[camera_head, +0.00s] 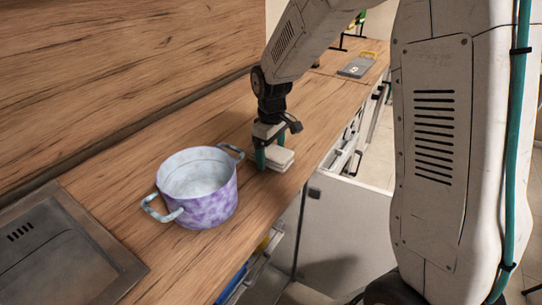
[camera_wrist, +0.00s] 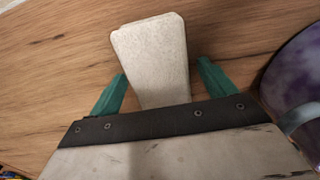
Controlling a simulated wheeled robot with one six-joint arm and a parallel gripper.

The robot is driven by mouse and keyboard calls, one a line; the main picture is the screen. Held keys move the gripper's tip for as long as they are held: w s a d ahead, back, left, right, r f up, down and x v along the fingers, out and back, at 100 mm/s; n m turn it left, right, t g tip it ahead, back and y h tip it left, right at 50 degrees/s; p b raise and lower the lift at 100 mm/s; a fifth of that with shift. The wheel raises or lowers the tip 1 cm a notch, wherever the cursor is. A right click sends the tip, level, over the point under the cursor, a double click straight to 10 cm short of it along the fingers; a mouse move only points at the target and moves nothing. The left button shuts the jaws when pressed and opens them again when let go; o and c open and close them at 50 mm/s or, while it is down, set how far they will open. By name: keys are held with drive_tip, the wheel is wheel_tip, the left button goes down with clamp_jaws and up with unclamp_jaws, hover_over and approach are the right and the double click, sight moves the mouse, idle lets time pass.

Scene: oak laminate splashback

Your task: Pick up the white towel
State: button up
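The white towel (camera_head: 277,158) is a folded stack on the wooden counter, close to its front edge. In the wrist view the towel (camera_wrist: 155,55) runs up from between the two green fingers. My gripper (camera_head: 261,160) is down at the towel's left side in the head view. In the wrist view my gripper (camera_wrist: 160,85) is open, with one finger on each side of the towel. The towel's near end is hidden by the gripper body.
A purple and white pot (camera_head: 208,205) with two handles stands left of the towel; its side (camera_wrist: 295,75) shows at the right in the wrist view. A dark metal sink or hob panel (camera_head: 60,250) lies at the lower left. A grey item (camera_head: 356,68) lies farther along the counter.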

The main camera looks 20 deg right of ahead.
sight(273, 152)
drive_tip(key=c, duration=1.1)
drive_tip(key=shift+o, duration=0.2)
drive_tip(key=shift+r, duration=0.1)
drive_tip(key=shift+r, duration=0.5)
drive_tip(key=shift+s+r, duration=0.25)
drive_tip(key=shift+r, duration=0.4)
drive_tip(key=shift+s+r, duration=0.25)
drive_tip(key=shift+r, duration=0.35)
drive_tip(key=s+r, duration=0.1)
drive_tip(key=s, duration=1.4)
drive_tip(key=shift+d+r, duration=0.15)
drive_tip(key=shift+d, duration=0.25)
